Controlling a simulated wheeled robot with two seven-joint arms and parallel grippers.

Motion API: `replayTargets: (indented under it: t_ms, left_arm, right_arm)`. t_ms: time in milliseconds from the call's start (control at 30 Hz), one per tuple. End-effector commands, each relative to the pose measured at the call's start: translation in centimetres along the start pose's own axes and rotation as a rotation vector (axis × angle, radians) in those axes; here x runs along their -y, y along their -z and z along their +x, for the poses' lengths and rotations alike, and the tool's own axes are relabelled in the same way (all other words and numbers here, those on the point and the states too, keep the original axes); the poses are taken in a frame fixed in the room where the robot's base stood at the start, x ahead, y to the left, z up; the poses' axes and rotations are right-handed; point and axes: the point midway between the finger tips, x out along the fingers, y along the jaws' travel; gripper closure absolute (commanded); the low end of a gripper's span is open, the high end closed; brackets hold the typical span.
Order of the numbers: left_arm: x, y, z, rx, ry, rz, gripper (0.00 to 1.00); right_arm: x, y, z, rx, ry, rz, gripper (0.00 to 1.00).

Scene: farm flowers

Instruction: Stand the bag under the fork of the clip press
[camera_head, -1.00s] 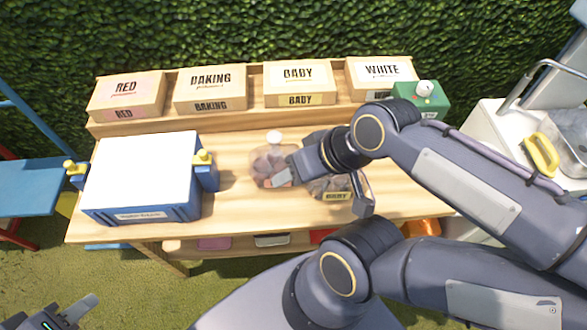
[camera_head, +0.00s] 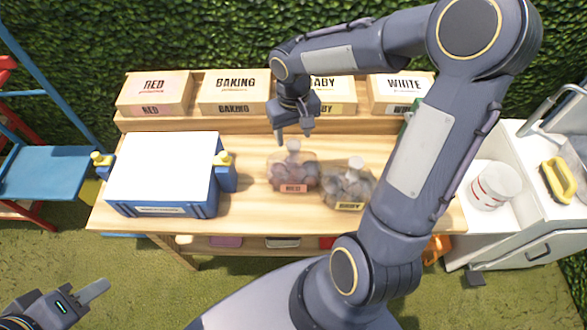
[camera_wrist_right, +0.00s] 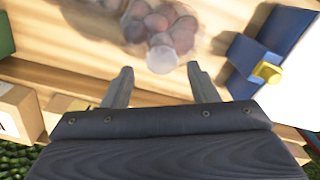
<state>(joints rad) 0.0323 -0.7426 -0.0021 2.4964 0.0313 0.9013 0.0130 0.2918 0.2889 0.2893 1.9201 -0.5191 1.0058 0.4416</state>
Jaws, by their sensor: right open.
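A clear bag labelled RED (camera_head: 292,174), with a pale top, stands on the wooden bench beside a similar bag labelled BABY (camera_head: 349,187). My right gripper (camera_head: 294,140) is open and empty, just behind and above the RED bag, apart from it. In the right wrist view the open fingers (camera_wrist_right: 160,80) show with a bag of round pieces (camera_wrist_right: 155,22) beyond them. My left gripper (camera_head: 92,291) is low at the left; its opening is unclear. A green edge (camera_head: 411,119), mostly hidden by my right arm, may be the press; no fork is visible.
A blue box with a white top (camera_head: 163,170) and yellow knobs stands at the bench's left. Boxes labelled RED (camera_head: 155,92), BAKING (camera_head: 233,92), BABY and WHITE (camera_head: 398,92) line the back shelf. A white bucket (camera_head: 494,186) stands at right.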

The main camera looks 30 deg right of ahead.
Motion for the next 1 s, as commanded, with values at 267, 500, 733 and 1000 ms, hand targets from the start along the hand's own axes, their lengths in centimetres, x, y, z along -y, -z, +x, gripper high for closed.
replayTargets:
  t_ms: [267,500,733,1000]
  left_arm:
    - [-0.4,0.4,-0.8,0.000,0.000,0.000,0.64]
    - [-0.4,0.4,-0.8,0.000,0.000,0.000,0.64]
    - [-0.4,0.4,-0.8,0.000,0.000,0.000,0.64]
    - [-0.4,0.4,-0.8,0.000,0.000,0.000,0.64]
  right_arm:
    - [0.3,-0.7,3.7,0.005,0.002,-0.002,0.47]
    - [0.2,-0.6,5.8,-0.001,0.001,-0.001,0.47]
    - [0.2,-0.5,5.8,-0.001,0.001,-0.001,0.52]
    - [0.3,-0.5,5.8,-0.001,0.001,-0.001,0.87]
